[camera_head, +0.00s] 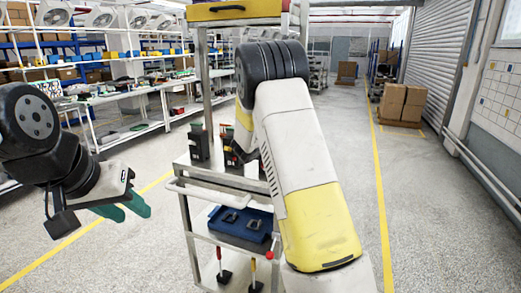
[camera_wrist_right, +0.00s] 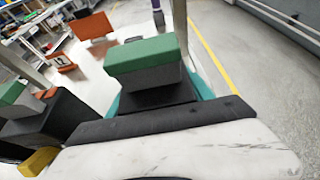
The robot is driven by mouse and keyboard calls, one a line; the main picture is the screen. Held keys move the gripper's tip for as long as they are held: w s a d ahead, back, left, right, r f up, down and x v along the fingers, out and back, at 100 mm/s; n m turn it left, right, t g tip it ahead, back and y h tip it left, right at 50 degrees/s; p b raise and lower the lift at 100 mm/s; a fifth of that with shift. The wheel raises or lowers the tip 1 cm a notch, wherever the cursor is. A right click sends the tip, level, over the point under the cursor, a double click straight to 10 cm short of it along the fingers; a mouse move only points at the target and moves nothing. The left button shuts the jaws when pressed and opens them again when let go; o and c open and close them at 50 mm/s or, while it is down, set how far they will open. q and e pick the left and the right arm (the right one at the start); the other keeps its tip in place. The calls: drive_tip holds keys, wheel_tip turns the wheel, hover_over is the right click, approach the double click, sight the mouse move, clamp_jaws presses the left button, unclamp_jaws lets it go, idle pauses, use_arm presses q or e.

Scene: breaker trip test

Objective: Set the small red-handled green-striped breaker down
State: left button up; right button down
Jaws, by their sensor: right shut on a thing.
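In the right wrist view, my right gripper (camera_wrist_right: 158,97) has its teal fingers on both sides of a dark breaker (camera_wrist_right: 150,82) with a green block on its top. I cannot see a red handle on it, nor whether its underside touches anything. In the head view my right arm hides this gripper. My left gripper (camera_head: 124,207) is empty, its green fingers slightly apart, left of the cart and away from the breakers.
A dark green-topped breaker (camera_head: 199,145) stands on the white cart's (camera_head: 178,183) upper level. Another dark unit (camera_head: 229,150) with red and green parts is partly behind my arm. A blue tray (camera_head: 224,238) is on the level below. Open floor lies to the right.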

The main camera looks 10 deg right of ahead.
idle(0.3)
drive_tip(key=shift+c, duration=2)
unclamp_jaws()
drive_tip(key=shift+f, duration=0.15)
